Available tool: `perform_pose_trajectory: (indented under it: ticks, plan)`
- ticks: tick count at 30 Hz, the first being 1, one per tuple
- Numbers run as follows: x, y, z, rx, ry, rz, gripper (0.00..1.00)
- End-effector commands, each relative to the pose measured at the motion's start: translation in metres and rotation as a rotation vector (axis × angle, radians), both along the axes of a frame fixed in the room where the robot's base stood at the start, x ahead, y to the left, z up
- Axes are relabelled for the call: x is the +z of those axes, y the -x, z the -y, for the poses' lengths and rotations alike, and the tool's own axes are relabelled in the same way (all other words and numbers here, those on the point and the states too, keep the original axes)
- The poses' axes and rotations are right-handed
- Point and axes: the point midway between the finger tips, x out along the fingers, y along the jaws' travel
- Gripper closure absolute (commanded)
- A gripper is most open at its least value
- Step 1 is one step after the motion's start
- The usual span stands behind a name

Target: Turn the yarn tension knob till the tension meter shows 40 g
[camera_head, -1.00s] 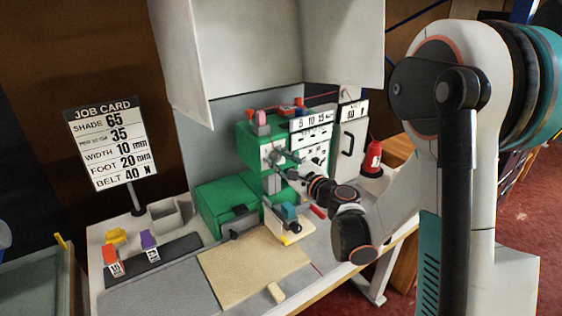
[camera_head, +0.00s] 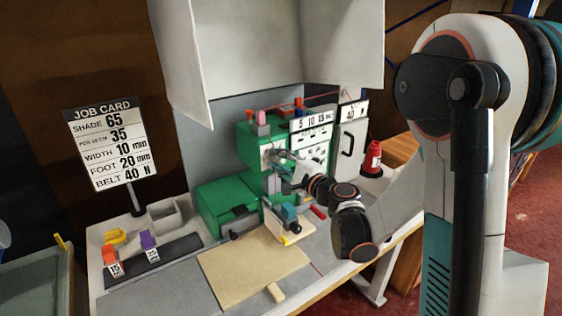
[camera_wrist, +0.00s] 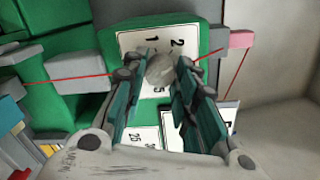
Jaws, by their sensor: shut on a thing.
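The yarn tension knob (camera_wrist: 160,72) is a round grey knob in front of a white dial plate (camera_wrist: 134,40) with numbers, on the green machine, in the wrist view. My gripper (camera_wrist: 165,64) has one finger on each side of it and is shut on it. In the head view my gripper (camera_head: 278,156) is at the front of the green machine head (camera_head: 249,142) and largely hides the knob.
A job card (camera_head: 103,140) stands at the left. A white plate with numbers (camera_head: 311,121) is right of the machine head. A beige board (camera_head: 250,268) lies in front. Red yarn (camera_wrist: 70,79) runs past the dial plate.

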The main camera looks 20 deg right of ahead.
Motion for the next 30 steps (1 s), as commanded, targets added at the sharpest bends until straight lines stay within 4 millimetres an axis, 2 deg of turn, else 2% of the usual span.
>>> perform_pose_trajectory:
  ticks: [13,30]
  plan:
    - [0.0008,0.0002,-0.0005,0.001,0.252,0.082,0.97]
    - [0.0008,0.0001,-0.0004,0.000,0.305,0.099,0.97]
